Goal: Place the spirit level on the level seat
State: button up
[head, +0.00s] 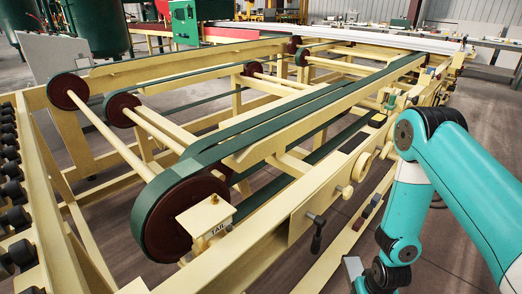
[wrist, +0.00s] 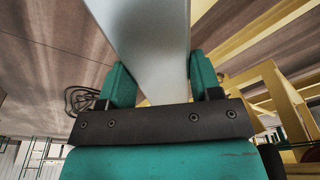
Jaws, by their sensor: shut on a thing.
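In the wrist view my gripper (wrist: 158,62) is shut on a smooth, pale grey bar, which I take to be the spirit level (wrist: 150,35). The bar runs out of the top of the picture, so its far end and any vials are hidden. In the head view my teal arm bends down at the lower right. A small grey piece (head: 352,268) shows beside the wrist at the bottom edge, perhaps part of the level. A dark flat patch (head: 354,140) lies on the cream side rail; I cannot tell whether it is the level seat.
A cream conveyor frame (head: 300,222) with green belts (head: 240,133) and dark red pulleys fills the middle. A block marked "TAIL" (head: 207,222) and a black handle (head: 317,235) stick out near the front. Black rollers line the left. Floor shows right of the frame.

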jog(key=w+f+b, duration=0.2)
jog(key=f+b, duration=1.9)
jog(key=b, duration=0.6)
jog(key=w+f+b, duration=0.1)
jog(key=f+b, duration=2.1)
jog(key=b, duration=0.6)
jog(key=shift+w+a, duration=0.2)
jog(key=shift+w, duration=0.15)
notch_tip(320, 180, up, 60)
jog(key=p, duration=6)
jog(key=shift+f, duration=0.1)
notch_tip(320, 180, down, 60)
jog(key=b, duration=6)
